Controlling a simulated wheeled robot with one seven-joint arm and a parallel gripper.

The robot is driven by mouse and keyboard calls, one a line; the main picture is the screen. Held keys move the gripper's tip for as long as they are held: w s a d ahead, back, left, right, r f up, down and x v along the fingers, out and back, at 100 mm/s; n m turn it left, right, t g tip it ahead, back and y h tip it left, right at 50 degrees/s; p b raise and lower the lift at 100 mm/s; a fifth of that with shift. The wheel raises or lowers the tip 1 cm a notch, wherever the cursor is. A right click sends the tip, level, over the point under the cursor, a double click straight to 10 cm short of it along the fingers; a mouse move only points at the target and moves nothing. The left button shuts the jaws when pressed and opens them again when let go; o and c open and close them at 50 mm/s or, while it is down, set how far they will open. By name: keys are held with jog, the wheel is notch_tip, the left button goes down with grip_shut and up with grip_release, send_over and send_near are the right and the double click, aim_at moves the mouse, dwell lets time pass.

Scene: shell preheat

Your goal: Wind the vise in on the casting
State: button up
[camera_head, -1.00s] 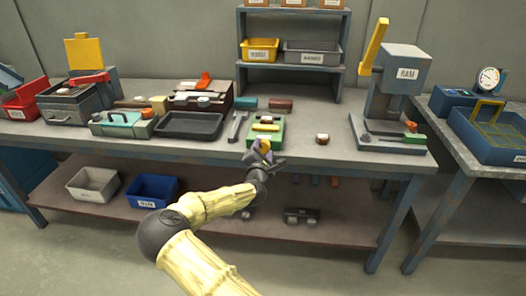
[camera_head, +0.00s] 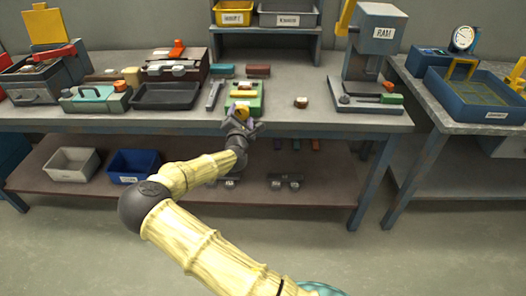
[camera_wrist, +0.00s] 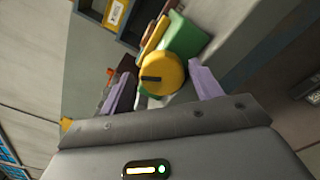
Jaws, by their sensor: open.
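The vise (camera_head: 257,100) is a green block near the front edge of the workbench, with a yellow round knob (camera_head: 241,109) on its front. In the wrist view the yellow knob (camera_wrist: 162,76) has a dark slot-like bar and faces me, with the green body (camera_wrist: 187,38) behind it. My gripper (camera_head: 243,126) is at the bench edge in front of the knob. In the wrist view my gripper's purple fingers (camera_wrist: 165,92) are spread apart, one each side of the knob; I cannot tell whether they touch it. Tan and orange parts show beside the green body; I cannot tell which is the casting.
A black tray (camera_head: 165,96) lies left of the vise, with a grey tool (camera_head: 215,94) between. A small brown-topped round piece (camera_head: 301,102) and the ram press (camera_head: 372,60) are to the right. Bins (camera_head: 133,166) stand on the lower shelf.

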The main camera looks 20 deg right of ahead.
jog(key=n+p, duration=0.1)
jog(key=n, duration=0.4)
jog(key=shift+n+p, duration=0.35)
jog(key=shift+n, duration=0.05)
jog(key=n+p, duration=0.2)
jog(key=n, duration=0.4)
jog(key=shift+w+a+r, duration=0.1)
jog(key=shift+s+a+n, duration=0.15)
jog(key=shift+s+n, duration=0.05)
jog(key=shift+n, duration=0.1)
jog(key=v, duration=1.7)
jog(key=s+d+f+m+g+h+p, duration=0.25)
jog(key=d+m+g, duration=0.25)
jog(key=d+m, duration=0.3)
jog(key=s+d+f+m+g+y+p, duration=0.2)
jog(key=s+m+g+y+p, duration=0.1)
jog(key=s+m+g, duration=0.5)
jog(key=shift+s+f+m+p, duration=0.2)
jog(key=shift+s+m+p, duration=1)
jog(key=shift+m, duration=2.2)
jog(key=shift+s+g+b, duration=0.3)
jog(key=shift+s, duration=0.05)
